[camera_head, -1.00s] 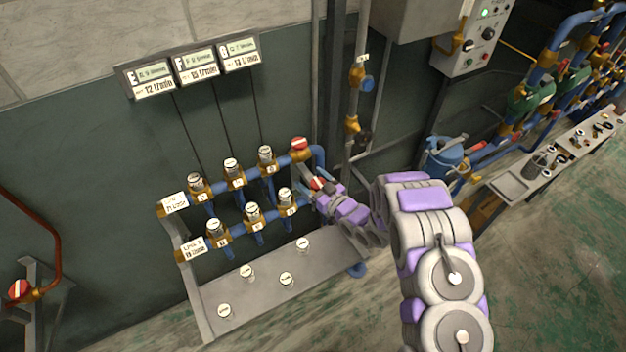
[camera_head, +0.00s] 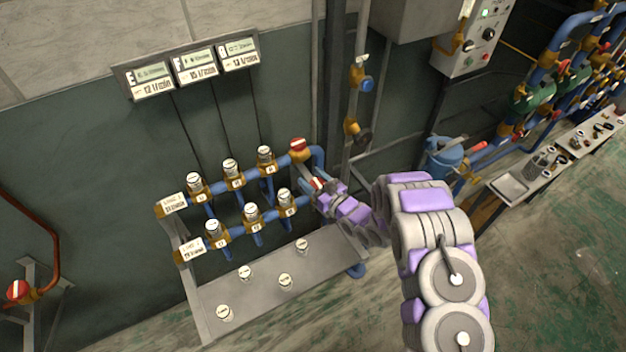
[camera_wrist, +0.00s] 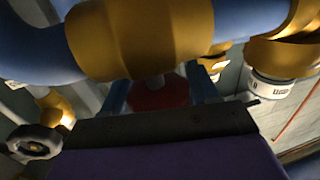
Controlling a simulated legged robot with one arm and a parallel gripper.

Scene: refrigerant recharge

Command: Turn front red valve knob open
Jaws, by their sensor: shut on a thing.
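The front red valve knob (camera_head: 316,184) sits at the right end of the lower pipe row, with only a part of its red and white top showing past my gripper. My gripper (camera_head: 318,190) reaches it from the right and is shut on it. In the wrist view the red knob (camera_wrist: 160,95) lies between the two blue fingers of my gripper (camera_wrist: 160,98), below a yellow pipe fitting (camera_wrist: 140,38). The rear red knob (camera_head: 298,145) stands on the upper row, apart from my gripper.
Several capped fittings (camera_head: 232,168) stand on the two pipe rows left of my gripper. A grey bench plate (camera_head: 260,290) with several round caps lies below. Three flow displays (camera_head: 195,66) hang on the wall. A vertical pipe with a blue knob (camera_head: 367,85) rises behind.

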